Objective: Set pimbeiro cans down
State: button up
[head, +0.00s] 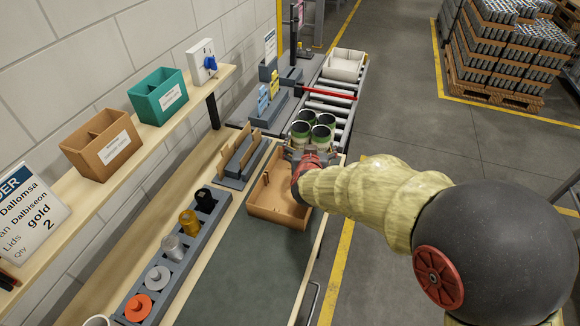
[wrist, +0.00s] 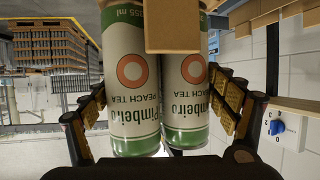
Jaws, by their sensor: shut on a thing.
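Several green-and-white Pimbeiro peach tea cans (head: 313,132) stand clustered at the far end of my gripper (head: 305,158) in the head view. The wrist view shows two of the cans (wrist: 130,85) between the yellow-padded fingers of my gripper (wrist: 157,88), labels upside down. A cardboard-brown piece (wrist: 172,25) overlaps the cans at the top. My gripper is shut on the cans. They appear just beyond the brown tray (head: 262,208), near the close end of the roller conveyor (head: 335,108). I cannot tell whether the cans touch a surface below.
A white bin (head: 343,65) sits on the far conveyor. A grey rack (head: 178,262) with coloured pieces is left of the dark mat (head: 245,270). A slotted holder (head: 238,160) stands left of the tray. The shelf holds brown (head: 100,143) and green (head: 160,97) boxes.

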aim_at(290, 168)
jog(key=a+f, duration=0.1)
jog(key=f, duration=0.1)
jog(key=w+a+f+b, duration=0.1)
jog(key=a+f, duration=0.3)
jog(key=shift+w+a+f+b, duration=0.1)
jog(key=shift+w+a+b, duration=0.15)
jog(key=shift+w+b, duration=0.15)
jog(key=shift+a+f+b, duration=0.15)
jog(key=shift+f+b, duration=0.6)
jog(key=shift+f, duration=0.85)
jog(key=shift+f, duration=0.1)
jog(key=shift+f+b, duration=0.3)
jog(key=shift+f, duration=0.25)
jog(key=o, duration=1.1)
jog(key=shift+c, duration=0.2)
jog(key=shift+r, duration=0.15)
jog(key=shift+r, duration=0.3)
jog(key=p+v, duration=0.3)
jog(key=v, duration=0.9)
jog(key=shift+r+p, duration=0.3)
jog(key=shift+p, duration=0.05)
